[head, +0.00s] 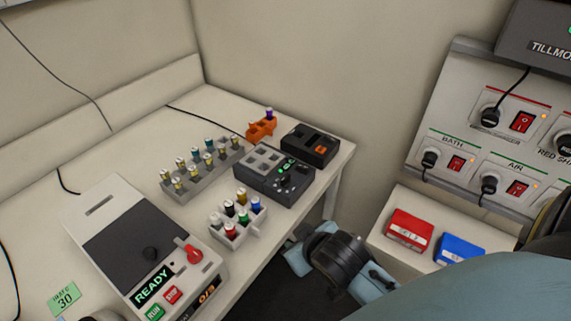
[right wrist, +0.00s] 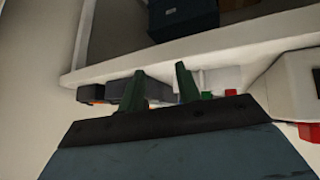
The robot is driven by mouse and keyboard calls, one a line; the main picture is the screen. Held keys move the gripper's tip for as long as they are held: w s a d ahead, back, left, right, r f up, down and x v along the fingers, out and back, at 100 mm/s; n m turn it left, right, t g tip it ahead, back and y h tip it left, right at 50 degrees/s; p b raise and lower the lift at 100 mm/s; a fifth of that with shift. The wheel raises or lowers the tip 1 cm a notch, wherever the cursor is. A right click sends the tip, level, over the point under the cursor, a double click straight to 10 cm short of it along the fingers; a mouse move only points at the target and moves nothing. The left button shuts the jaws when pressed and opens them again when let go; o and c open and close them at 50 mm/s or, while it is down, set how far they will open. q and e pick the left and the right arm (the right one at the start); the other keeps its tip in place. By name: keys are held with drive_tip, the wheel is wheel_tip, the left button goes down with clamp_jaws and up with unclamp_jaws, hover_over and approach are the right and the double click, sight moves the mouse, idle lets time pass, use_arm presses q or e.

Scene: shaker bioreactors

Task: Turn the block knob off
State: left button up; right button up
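The dark grey block unit (head: 262,184) sits near the right edge of the bench in the head view. It has pale wells, small green displays and a dark knob (head: 286,182) with a light mark; the mark is too small to read. My right gripper (head: 303,236) is low beside the bench edge, below and to the right of the block unit and apart from it. In the right wrist view its two dark green fingers (right wrist: 163,80) stand apart with nothing between them. My left gripper is not in view.
A grey vial rack (head: 205,181), a white rack (head: 238,238), an orange holder (head: 261,130) and a black unit (head: 311,146) surround the block unit. A READY machine (head: 130,240) stands at front left. A wall panel (head: 480,142) with red switches is at right.

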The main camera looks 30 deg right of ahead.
drive_tip(key=w+a+r+n+t+y, duration=0.1)
drive_tip(key=w+a+r+t, duration=0.1)
drive_tip(key=w+r+t, duration=0.6)
drive_tip(key=w+a+r+n+t+y, duration=0.1)
drive_tip(key=w+a+r+t+y, duration=0.3)
drive_tip(key=r, duration=0.9)
drive_tip(key=a+r+n+g+y, duration=0.4)
drive_tip(key=a+n+g+y, duration=0.3)
drive_tip(key=n, duration=0.3)
drive_tip(key=a+r+n+g+y, duration=0.4)
drive_tip(key=a+n+g+y, duration=0.15)
drive_tip(key=n+y, duration=0.35)
drive_tip(key=g+h, duration=0.8)
drive_tip(key=h, duration=1.2)
hover_over(285, 176)
wheel_tip(285, 176, down, 12)
wheel_tip(285, 176, down, 13)
drive_tip(key=shift+s+p, duration=0.1)
drive_tip(key=shift+p, duration=0.65)
